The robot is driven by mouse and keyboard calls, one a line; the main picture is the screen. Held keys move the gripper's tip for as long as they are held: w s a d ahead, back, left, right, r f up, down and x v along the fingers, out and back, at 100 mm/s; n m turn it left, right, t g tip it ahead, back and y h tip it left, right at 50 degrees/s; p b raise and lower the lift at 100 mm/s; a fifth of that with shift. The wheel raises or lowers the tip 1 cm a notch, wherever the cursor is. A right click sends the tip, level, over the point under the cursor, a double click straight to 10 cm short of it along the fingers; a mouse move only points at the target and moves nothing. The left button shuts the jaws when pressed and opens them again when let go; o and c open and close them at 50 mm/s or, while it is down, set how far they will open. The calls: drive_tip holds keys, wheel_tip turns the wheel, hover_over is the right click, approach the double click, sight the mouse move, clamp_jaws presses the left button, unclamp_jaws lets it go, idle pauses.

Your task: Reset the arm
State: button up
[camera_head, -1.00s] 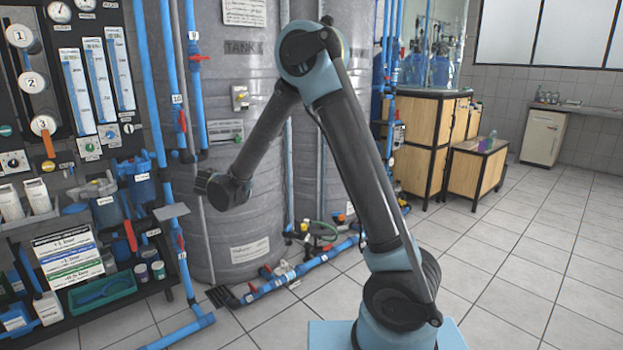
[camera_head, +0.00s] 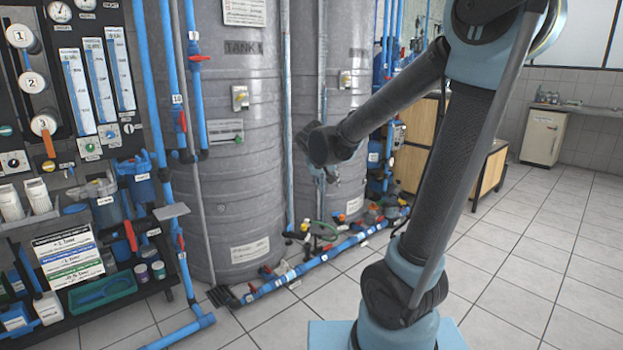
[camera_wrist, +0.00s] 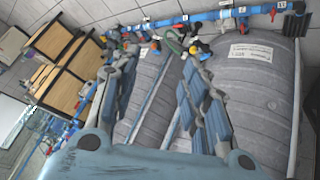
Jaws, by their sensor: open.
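My gripper shows in the wrist view (camera_wrist: 150,90), its two blue-grey fingers spread apart with nothing between them. In the head view my gripper (camera_head: 326,178) is small and partly hidden behind the dark wrist end of my arm. It hangs in front of the grey tanks. My arm rises from its base at the lower right, bends at the top right and reaches back down to the left.
Two large grey tanks (camera_head: 235,130) stand behind my arm. Blue pipes with red valves (camera_head: 300,270) run along the floor. A rack with gauges (camera_head: 75,90) and a green tray (camera_head: 102,290) is at left. Open tiled floor (camera_head: 540,270) lies at right, before a white cabinet (camera_head: 543,137).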

drive_tip(key=s+d+f+g+y, duration=0.1)
drive_tip(key=s+d+f, duration=0.2)
drive_tip(key=s, duration=0.6)
drive_tip(key=s+d+f+g, duration=0.2)
drive_tip(key=s+d+f, duration=0.2)
drive_tip(key=s, duration=0.6)
drive_tip(key=s+d+f+g+y, duration=0.1)
drive_tip(key=s+d+f+g, duration=0.1)
drive_tip(key=s+d, duration=0.4)
drive_tip(key=s+f, duration=0.1)
drive_tip(key=s, duration=0.3)
drive_tip(key=shift+d+f+m+y, duration=0.15)
drive_tip(key=shift+d+m+y, duration=0.15)
drive_tip(key=shift+m, duration=0.1)
drive_tip(key=shift+c, duration=1)
drive_tip(key=shift+a, duration=0.1)
